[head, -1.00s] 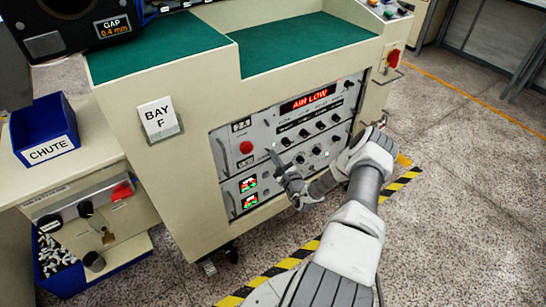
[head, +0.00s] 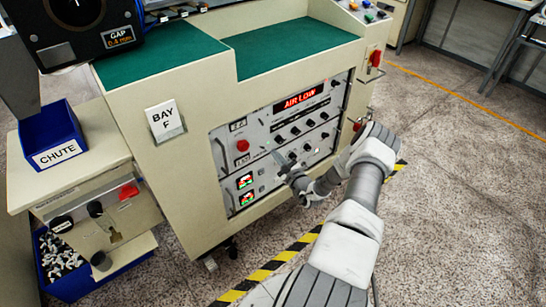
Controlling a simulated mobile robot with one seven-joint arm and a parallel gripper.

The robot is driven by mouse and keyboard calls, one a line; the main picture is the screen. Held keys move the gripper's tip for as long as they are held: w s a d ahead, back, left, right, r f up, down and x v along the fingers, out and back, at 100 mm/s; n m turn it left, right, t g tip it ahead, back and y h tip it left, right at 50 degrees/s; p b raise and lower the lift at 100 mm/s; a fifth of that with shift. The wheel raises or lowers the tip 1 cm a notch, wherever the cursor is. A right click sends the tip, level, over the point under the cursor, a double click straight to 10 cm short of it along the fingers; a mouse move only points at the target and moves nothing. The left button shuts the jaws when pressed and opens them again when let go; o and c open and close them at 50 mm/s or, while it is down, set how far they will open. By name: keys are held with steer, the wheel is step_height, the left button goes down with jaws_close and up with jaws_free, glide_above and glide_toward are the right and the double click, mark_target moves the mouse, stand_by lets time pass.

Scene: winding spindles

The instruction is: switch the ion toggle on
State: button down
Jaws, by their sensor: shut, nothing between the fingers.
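The control panel (head: 222,178) is set in the front of the beige machine labelled BAY F. It carries a red AIR LOW display (head: 299,97), a red button (head: 242,146), several dark knobs or switches and two small lit displays (head: 246,189) at the lower left. The ion toggle cannot be singled out, as the panel labels are too small to read. My gripper and arm hide the panel's lower right part.
A blue CHUTE bin (head: 52,139) stands on a beige side unit at the left, with a crate of small white parts (head: 62,283) below. A red switch (head: 376,58) sits on the machine's right side. Black-yellow tape (head: 262,273) marks the floor. Open floor lies right.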

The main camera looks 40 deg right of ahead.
steer(key=shift+s+r, duration=0.4)
steer(key=shift+s, duration=0.15)
steer(key=shift+a, duration=0.1)
